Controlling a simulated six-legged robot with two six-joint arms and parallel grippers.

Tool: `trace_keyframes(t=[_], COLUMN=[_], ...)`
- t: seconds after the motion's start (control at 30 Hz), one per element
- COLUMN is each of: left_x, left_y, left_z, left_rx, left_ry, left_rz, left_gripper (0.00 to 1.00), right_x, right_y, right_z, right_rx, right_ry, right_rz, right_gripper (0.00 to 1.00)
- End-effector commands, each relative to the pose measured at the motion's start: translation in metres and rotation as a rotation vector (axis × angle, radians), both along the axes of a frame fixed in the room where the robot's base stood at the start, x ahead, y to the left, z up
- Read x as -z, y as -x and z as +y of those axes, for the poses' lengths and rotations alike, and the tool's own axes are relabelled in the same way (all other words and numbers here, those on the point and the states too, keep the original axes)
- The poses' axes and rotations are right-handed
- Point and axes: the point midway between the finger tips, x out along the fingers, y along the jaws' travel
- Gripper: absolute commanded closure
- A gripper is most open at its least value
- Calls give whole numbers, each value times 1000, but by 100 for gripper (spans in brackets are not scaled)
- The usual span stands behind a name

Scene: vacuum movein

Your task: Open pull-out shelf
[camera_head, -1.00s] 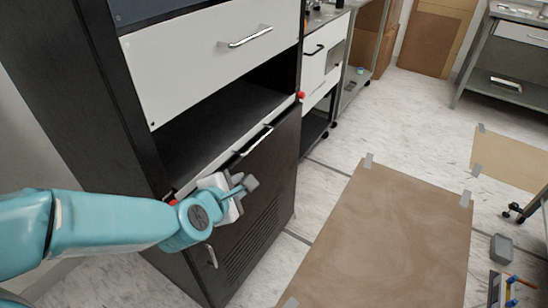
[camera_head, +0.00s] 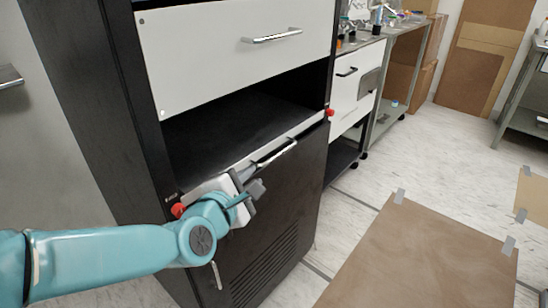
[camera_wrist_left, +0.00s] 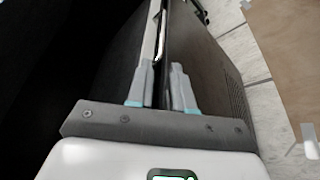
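The pull-out shelf (camera_head: 235,128) is a dark surface in the cabinet's open bay, with a pale front edge and a metal bar handle (camera_head: 275,153). My left gripper (camera_head: 254,192) is at the shelf front, near the handle's left end and slightly below it. In the left wrist view the two fingers (camera_wrist_left: 162,88) are apart, with the pale shelf edge (camera_wrist_left: 150,45) running ahead beside the left finger. I see nothing clearly held between them. Whether the fingers straddle the handle is hard to tell. My right gripper is out of view.
A white drawer (camera_head: 235,50) is above the bay, and a dark vented door (camera_head: 275,230) is below it. Red knobs (camera_head: 178,210) sit at the bay's corners. A brown floor sheet (camera_head: 425,260) lies to the right. A white-drawered cart (camera_head: 352,85) stands beyond the cabinet.

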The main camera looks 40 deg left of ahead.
Motion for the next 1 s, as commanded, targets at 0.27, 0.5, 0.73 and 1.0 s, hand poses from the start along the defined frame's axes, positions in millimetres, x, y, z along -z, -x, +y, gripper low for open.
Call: trace_keyframes(t=[0.27,0.5,0.73,1.0], left_x=[18,26,28,28], left_y=[-68,-109,-123,-123], left_z=[14,24,27,28], left_rx=[3,3,2,2], left_ry=[0,1,0,0], left_rz=[2,0,-2,-2], left_gripper=[79,79,79,92], right_x=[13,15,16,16], right_y=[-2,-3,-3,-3], right_z=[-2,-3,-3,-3], right_rx=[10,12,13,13], right_ry=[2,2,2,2], right_rz=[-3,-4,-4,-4], right_gripper=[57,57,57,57])
